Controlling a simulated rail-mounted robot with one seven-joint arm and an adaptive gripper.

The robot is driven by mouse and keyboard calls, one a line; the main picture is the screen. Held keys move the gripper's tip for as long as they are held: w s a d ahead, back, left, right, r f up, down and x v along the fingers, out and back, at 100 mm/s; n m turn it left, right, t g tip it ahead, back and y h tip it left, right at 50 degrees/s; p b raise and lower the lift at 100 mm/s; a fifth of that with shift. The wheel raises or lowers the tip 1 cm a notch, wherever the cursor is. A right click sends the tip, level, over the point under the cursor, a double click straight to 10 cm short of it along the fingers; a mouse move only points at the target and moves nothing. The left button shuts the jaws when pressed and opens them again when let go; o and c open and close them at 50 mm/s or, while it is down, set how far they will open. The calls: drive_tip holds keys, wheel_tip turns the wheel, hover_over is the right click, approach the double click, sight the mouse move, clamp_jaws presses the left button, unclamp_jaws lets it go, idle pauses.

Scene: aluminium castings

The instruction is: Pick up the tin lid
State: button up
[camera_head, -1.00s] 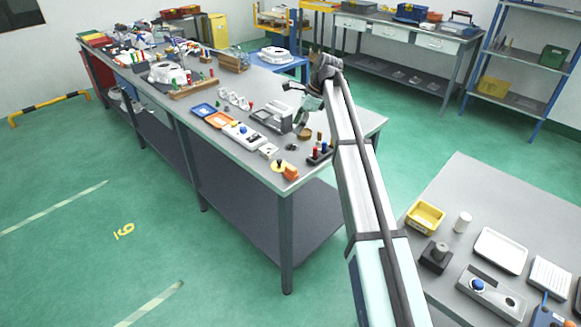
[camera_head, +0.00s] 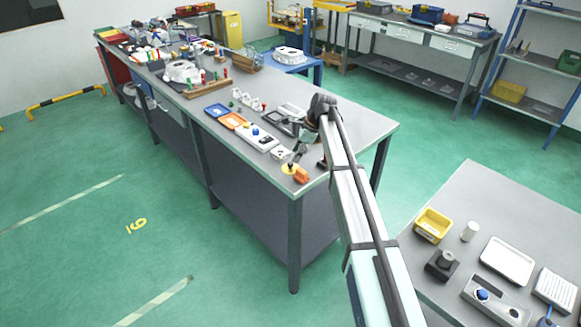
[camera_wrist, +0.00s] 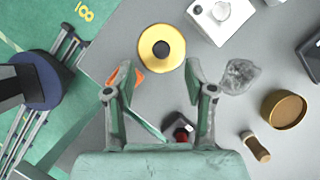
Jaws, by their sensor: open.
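A round gold disc with a dark round knob at its centre, which looks like the tin lid (camera_wrist: 161,48), lies flat on the grey workbench. It also shows near the bench's front edge in the head view (camera_head: 289,169). My gripper (camera_wrist: 151,76) is open and empty, its two fingers spread apart. In the wrist view the lid lies just past the fingertips, roughly centred between them and not touched. In the head view my gripper (camera_head: 297,157) hangs over the bench right by the lid. A shallow brown round dish or cap (camera_wrist: 284,109) lies further right.
An orange block (camera_wrist: 126,76) is partly hidden behind the left finger. A grey crumpled lump (camera_wrist: 240,77) lies beside the right finger. A white device (camera_wrist: 222,15) stands up and right of the lid. A small brown peg (camera_wrist: 256,147) lies right. The bench edge is close on the left.

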sight(291, 163)
drive_tip(key=p+x, duration=0.2)
drive_tip(key=x, duration=0.3)
drive_tip(key=shift+w, duration=0.1)
clamp_jaws()
